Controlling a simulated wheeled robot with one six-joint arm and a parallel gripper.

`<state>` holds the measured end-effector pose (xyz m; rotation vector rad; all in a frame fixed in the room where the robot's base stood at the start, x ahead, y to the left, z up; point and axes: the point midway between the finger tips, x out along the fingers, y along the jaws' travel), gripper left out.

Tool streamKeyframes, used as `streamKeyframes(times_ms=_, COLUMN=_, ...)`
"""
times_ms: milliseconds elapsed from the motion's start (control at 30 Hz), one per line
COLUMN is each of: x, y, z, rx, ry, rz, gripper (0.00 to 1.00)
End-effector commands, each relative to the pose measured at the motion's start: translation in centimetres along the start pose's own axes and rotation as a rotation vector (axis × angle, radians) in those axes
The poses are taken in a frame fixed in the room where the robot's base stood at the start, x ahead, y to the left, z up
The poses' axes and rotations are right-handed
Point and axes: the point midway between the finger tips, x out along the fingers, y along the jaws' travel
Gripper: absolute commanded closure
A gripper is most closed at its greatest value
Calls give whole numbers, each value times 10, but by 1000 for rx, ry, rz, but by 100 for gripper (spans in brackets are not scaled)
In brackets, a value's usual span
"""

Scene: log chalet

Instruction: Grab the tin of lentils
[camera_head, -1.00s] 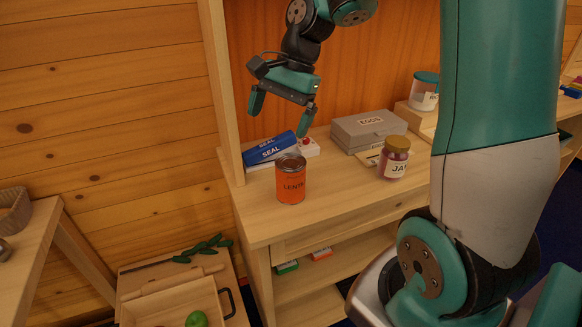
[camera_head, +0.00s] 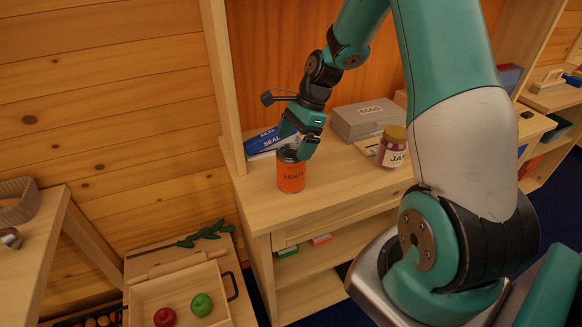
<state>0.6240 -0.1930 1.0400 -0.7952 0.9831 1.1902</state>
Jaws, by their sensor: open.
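The orange tin of lentils (camera_head: 291,178) stands upright near the front left of the wooden shelf top (camera_head: 340,192). My gripper (camera_head: 296,146) is open right at the top of the tin, pointing down. One finger shows at the tin's upper right and the other behind its upper left. I cannot tell whether the fingers touch the tin. The gripper hides part of the tin's top.
Blue boxes marked SEAL (camera_head: 264,141) lie close behind the tin at the left. A jam jar (camera_head: 392,147) and a grey EGGS box (camera_head: 366,120) stand to the right. A wooden upright (camera_head: 223,90) rises at the left. The shelf in front of the jar is clear.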

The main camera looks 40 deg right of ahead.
Motion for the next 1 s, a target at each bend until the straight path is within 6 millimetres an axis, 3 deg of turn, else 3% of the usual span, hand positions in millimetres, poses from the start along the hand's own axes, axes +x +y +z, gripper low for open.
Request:
streamKeyframes(times_ms=400, x=50, y=6, z=0, rx=-1, ry=-1, rz=2, gripper=0)
streamKeyframes(times_ms=667, x=53, y=6, z=0, rx=-1, ry=0, rz=0, gripper=0)
streamKeyframes(times_ms=933, x=53, y=6, z=0, rx=-1, ry=0, rz=0, gripper=60)
streamKeyframes(times_ms=1000, x=53, y=5, z=0, rx=-1, ry=-1, rz=-1, gripper=61)
